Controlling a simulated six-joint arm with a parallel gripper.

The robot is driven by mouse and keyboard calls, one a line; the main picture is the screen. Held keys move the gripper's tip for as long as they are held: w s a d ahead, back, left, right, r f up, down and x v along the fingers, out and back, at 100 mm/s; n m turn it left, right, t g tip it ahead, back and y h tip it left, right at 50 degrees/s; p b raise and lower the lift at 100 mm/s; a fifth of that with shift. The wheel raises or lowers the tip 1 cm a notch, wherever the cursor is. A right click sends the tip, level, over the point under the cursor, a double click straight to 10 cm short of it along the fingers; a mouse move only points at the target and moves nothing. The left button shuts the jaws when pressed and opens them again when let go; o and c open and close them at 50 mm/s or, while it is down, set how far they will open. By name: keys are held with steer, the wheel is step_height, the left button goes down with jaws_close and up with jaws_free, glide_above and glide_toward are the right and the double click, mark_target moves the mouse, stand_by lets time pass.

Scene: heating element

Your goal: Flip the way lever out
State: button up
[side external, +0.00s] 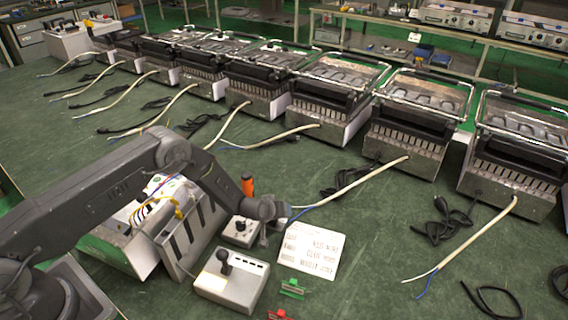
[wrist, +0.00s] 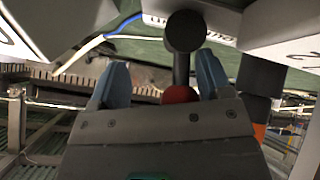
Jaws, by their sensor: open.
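In the side external view, a light grey box (side external: 232,285) in the foreground carries an upright black lever with a knob (side external: 223,262). A smaller grey box (side external: 241,231) with a dark knob stands behind it, close to my gripper (side external: 272,225). In the wrist view, my gripper (wrist: 163,80) is open, its two blue-grey fingers apart. A dark lever with a round knob (wrist: 183,32) shows between and beyond the fingers, with a red part (wrist: 180,95) at its lower end. I cannot tell whether the fingers touch it, or which box it belongs to.
An orange-handled part (side external: 247,185) stands beside my gripper. A printed sheet (side external: 310,250) lies to the right, with green (side external: 292,287) and red clips in front. An opened unit with coloured wires (side external: 150,210) stands left. Several metal appliances (side external: 408,130) line the back, cables trailing.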

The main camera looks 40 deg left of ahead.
steer(key=shift+w+d+f+m+g+y, duration=0.15)
steer(key=shift+d+m+y, duration=0.2)
steer(key=shift+y, duration=0.25)
steer(key=shift+d+f+m+g+y, duration=0.1)
steer(key=shift+d+m+y, duration=0.15)
steer(key=shift+y, duration=0.35)
steer(key=shift+w+d+f+m+g+y, duration=0.15)
steer(key=shift+d+m+y, duration=0.1)
steer(key=shift+m+y, duration=0.25)
steer(key=v, duration=1.3)
step_height(320, 180, up, 22)
steer(key=s+d+m+h, duration=0.1)
steer(key=d+h, duration=0.2)
steer(key=h, duration=0.2)
steer(key=shift+s+f+m+t, duration=0.2)
steer(key=shift+s+m+t, duration=0.1)
steer(key=shift+t, duration=0.1)
